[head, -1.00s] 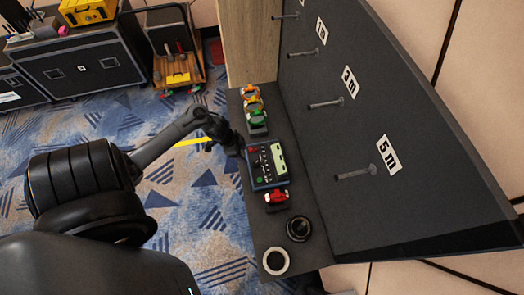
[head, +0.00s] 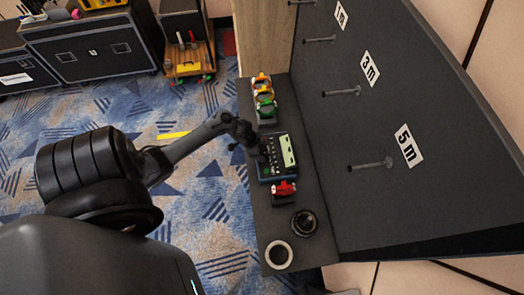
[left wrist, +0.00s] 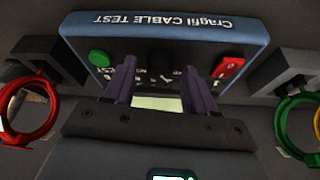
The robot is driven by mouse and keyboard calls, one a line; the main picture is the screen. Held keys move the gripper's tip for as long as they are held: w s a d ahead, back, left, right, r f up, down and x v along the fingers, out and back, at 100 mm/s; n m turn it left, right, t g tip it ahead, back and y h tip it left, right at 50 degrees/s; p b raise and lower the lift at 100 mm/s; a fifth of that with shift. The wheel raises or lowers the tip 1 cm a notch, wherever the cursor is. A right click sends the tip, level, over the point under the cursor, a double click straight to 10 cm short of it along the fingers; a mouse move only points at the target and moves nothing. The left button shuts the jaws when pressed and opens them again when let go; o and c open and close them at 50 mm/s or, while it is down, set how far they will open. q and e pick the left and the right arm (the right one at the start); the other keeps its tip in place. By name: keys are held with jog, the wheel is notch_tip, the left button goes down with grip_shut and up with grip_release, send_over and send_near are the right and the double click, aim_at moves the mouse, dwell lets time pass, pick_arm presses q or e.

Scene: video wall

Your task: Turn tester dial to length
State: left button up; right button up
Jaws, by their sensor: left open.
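The cable tester (head: 288,150) is a blue-edged box with a dark panel and a pale screen, lying on the grey shelf. It also fills the upper middle of the left wrist view (left wrist: 170,27), its label upside down, with a green button (left wrist: 99,58) and a red switch (left wrist: 229,66). My left gripper (head: 260,155) is over the left part of the panel. In the left wrist view its two purple fingers (left wrist: 158,82) are apart, pointing at the panel's middle. A dark knob-like shape, likely the dial (left wrist: 160,59), shows between them; its pointer setting is not readable. Contact cannot be told.
Coiled orange, yellow and green cables (head: 264,95) sit behind the tester, a red coil (head: 284,188) in front. A black round item (head: 304,222) and a white ring (head: 278,254) lie nearer. The dark pegboard (head: 390,120) with pegs and length labels rises at right.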

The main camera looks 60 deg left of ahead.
pick_arm(q)
jog(key=shift+f, duration=0.15)
jog(key=c, duration=1)
